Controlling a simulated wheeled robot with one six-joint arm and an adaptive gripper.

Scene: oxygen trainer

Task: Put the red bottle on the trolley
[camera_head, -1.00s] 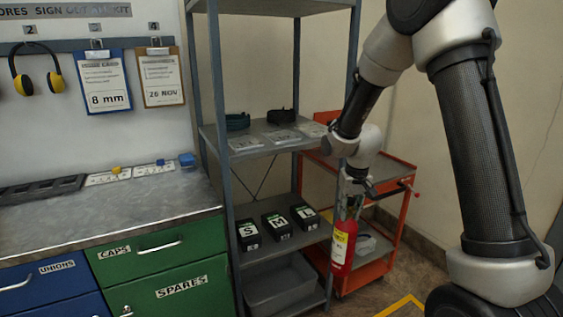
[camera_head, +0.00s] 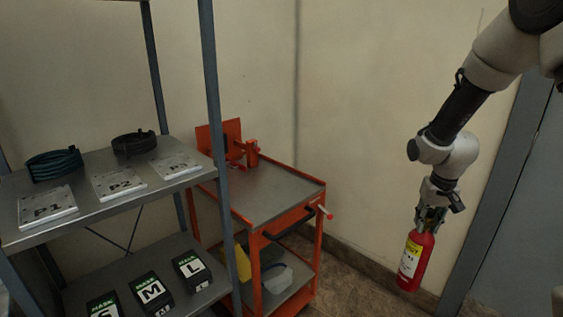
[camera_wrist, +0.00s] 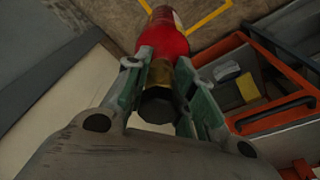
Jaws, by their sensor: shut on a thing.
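The red bottle (camera_head: 414,262) has a yellow and white label and hangs nearly upright below my gripper (camera_head: 430,218) at the right of the head view. My gripper is shut on its neck. In the wrist view the fingers (camera_wrist: 157,92) close around the brass-coloured neck of the red bottle (camera_wrist: 163,40). The orange trolley (camera_head: 262,192) with a grey top stands left of the bottle, against the wall. The bottle is apart from the trolley, out over the floor. The trolley also shows at the right of the wrist view (camera_wrist: 262,112).
An orange upright fixture (camera_head: 233,145) stands at the trolley top's back left; the rest of that top is clear. The lower shelf holds a yellow item (camera_head: 242,262) and a clear tub (camera_head: 277,277). A grey rack (camera_head: 215,110) with plates, coils and mask boxes stands left. A handle (camera_head: 290,225) juts from the trolley.

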